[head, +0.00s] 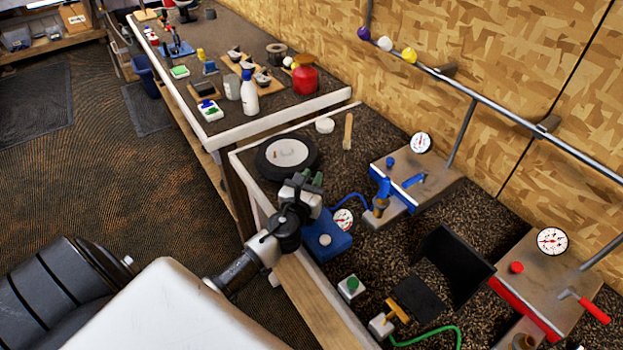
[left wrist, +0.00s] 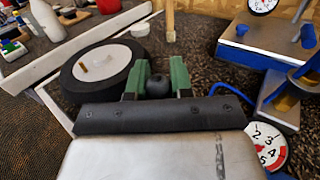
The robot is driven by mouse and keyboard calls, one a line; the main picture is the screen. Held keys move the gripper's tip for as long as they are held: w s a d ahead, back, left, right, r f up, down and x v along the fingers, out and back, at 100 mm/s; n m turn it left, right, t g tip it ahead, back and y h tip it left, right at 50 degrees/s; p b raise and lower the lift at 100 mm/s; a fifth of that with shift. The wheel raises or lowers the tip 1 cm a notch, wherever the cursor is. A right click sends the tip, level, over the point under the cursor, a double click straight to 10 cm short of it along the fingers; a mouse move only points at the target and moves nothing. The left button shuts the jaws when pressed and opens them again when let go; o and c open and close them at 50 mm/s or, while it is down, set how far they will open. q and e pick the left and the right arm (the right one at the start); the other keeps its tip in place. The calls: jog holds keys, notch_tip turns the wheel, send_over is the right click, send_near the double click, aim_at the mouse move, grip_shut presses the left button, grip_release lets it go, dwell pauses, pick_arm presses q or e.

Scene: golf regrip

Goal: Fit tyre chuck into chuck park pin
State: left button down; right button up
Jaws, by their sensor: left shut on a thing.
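My left gripper (head: 312,178) is above the near bench, in front of the tyre. Its green fingers show in the left wrist view (left wrist: 158,82). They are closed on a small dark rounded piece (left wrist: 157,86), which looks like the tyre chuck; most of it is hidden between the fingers. The tyre (head: 265,157) lies flat with a pale hub and a small brass stem; it is left of the fingers in the left wrist view (left wrist: 70,78). An upright wooden peg (head: 348,131) stands behind the tyre; I cannot tell whether it is the chuck park pin. My right gripper is not in view.
A blue gauge box (head: 327,243) sits right of my left gripper, with a blue hose (head: 350,201) curving behind it. A blue clamp fixture (head: 400,190), a black angled holder (head: 455,262) and a red-edged fixture (head: 530,290) stand farther right. The far bench holds bottles and boards.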

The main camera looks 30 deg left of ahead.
pick_arm(q)
jog(key=shift+f+b, duration=0.45)
jog(key=shift+f, duration=0.05)
jog(key=c, duration=0.9)
grip_release()
jog(key=shift+s+f, duration=0.1)
jog(key=b+v, duration=0.2)
jog(key=v, duration=0.8)
jog(key=shift+d, duration=0.1)
jog(key=shift+s+d, duration=0.1)
jog(key=shift+s, duration=0.2)
